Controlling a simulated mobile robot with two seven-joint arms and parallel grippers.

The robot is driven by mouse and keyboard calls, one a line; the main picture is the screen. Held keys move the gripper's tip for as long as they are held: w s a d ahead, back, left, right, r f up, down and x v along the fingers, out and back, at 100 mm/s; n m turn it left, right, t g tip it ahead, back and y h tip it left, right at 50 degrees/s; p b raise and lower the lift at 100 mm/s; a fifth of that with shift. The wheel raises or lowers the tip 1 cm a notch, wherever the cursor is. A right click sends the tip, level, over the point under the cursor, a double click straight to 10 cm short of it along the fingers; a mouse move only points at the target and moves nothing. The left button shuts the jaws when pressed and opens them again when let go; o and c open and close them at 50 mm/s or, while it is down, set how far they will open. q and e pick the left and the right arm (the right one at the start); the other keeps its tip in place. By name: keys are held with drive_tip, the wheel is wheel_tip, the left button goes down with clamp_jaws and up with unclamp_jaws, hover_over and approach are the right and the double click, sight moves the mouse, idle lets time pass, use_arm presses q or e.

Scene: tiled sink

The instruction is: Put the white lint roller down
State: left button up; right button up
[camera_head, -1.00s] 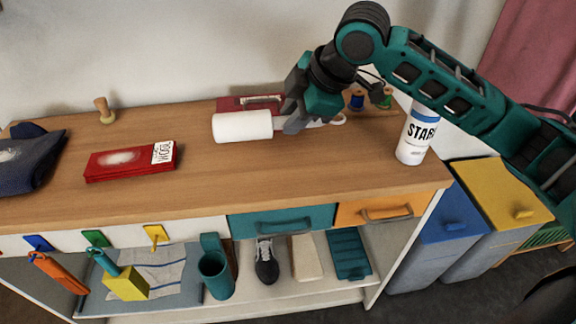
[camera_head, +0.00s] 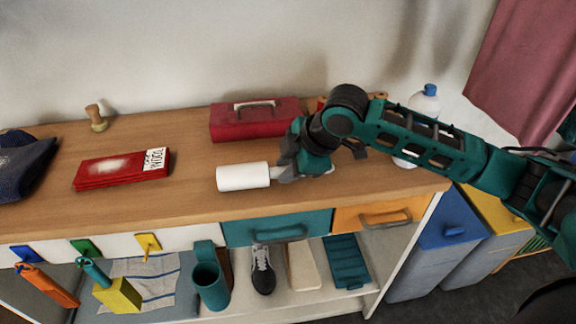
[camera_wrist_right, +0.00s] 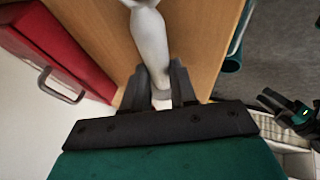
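The white lint roller (camera_head: 243,177) is at the middle of the wooden counter, its white cylinder pointing left and lying level. I cannot tell whether it touches the wood. My right gripper (camera_head: 283,172) is at its right end. In the right wrist view the roller's pale handle (camera_wrist_right: 160,99) lies between the two dark fingers of the right gripper (camera_wrist_right: 159,84), which are shut on it. The white roller body (camera_wrist_right: 150,38) extends away from the fingers. A dark part with a green light at the right of that view may be my left gripper; its fingers are unclear.
A red toolbox (camera_head: 254,121) stands behind the roller. A white bottle (camera_head: 424,103) stands partly behind my right arm. Bare counter (camera_head: 195,195) lies left of the roller.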

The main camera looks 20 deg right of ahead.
drive_tip(key=o, duration=0.4)
drive_tip(key=shift+r, duration=0.1)
drive_tip(key=p+v, duration=0.1)
drive_tip(key=v, duration=1.1)
drive_tip(key=shift+p, duration=0.4)
drive_tip(key=s+a+f+m, duration=0.3)
drive_tip(key=a+f, duration=0.1)
drive_tip(key=f, duration=0.2)
drive_tip(key=s+a+f+m, duration=0.2)
drive_tip(key=s+a+f, duration=0.2)
drive_tip(key=f, duration=0.2)
drive_tip(key=s+d+f+m+g+h, duration=0.1)
drive_tip(key=s+d+f+m+h, duration=0.1)
drive_tip(key=s+f+m, duration=0.3)
drive_tip(key=s+d+f+m+g+h, duration=0.1)
drive_tip(key=s+d+f+m, duration=0.2)
drive_tip(key=s, duration=0.4)
drive_tip(key=w+a+f+t+y, duration=0.1)
drive_tip(key=w+a+f+t, duration=0.2)
drive_tip(key=w+f+t, duration=0.4)
drive_tip(key=shift+w+f+y, duration=0.4)
drive_tip(key=shift+f, duration=0.05)
